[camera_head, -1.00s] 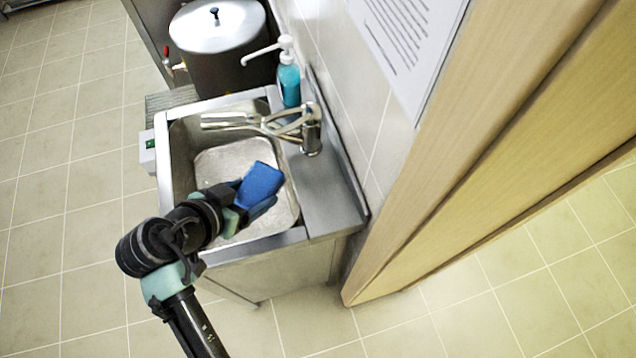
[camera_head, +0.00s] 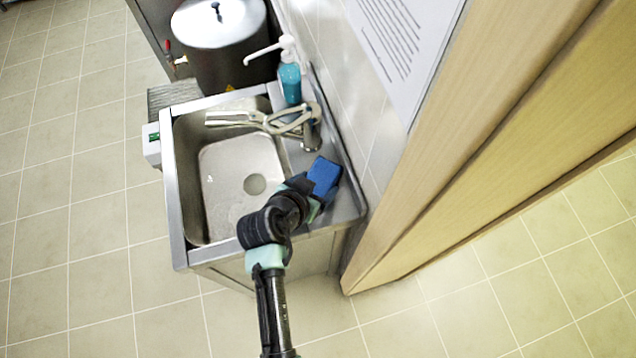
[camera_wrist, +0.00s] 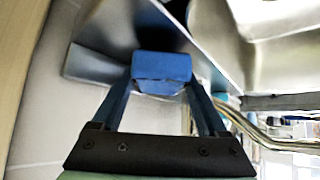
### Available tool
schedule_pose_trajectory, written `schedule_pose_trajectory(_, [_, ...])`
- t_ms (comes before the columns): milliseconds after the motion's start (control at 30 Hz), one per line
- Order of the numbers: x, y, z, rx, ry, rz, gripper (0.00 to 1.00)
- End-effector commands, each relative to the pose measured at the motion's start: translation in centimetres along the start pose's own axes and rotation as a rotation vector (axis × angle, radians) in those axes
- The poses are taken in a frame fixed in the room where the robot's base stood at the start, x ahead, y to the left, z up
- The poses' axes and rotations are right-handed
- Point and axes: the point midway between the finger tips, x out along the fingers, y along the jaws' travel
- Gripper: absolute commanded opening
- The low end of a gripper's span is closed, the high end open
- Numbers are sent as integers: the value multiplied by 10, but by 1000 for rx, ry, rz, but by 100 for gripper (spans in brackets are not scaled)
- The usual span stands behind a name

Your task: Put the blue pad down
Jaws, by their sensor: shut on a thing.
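The blue pad (camera_head: 324,175) is a small blue block held at the end of my gripper (camera_head: 312,188). In the head view it appears over the steel ledge to the right of the sink basin, near the wall. The wrist view shows the blue pad (camera_wrist: 161,72) between the two fingers of my gripper (camera_wrist: 160,85), which are shut on it. Steel surface shows behind the pad there. I cannot tell whether the pad touches the ledge.
The sink basin (camera_head: 215,205) with its drain is left of my gripper. The tap (camera_head: 268,121) and a blue soap bottle (camera_head: 290,84) stand farther back. A large lidded pot (camera_head: 222,45) is behind. The wall and a wooden panel (camera_head: 440,150) are close on the right.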

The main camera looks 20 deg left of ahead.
Motion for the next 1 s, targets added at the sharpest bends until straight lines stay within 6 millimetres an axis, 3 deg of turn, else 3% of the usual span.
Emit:
schedule_pose_trajectory(467, [12, 2, 7, 0, 2, -1, 14])
schedule_pose_trajectory(500, [12, 2, 7, 0, 1, 0, 80])
schedule_pose_trajectory(600, [11, 2, 7, 0, 1, 0, 98])
schedule_pose_trajectory(1000, [4, 2, 6, -1, 2, -1, 100])
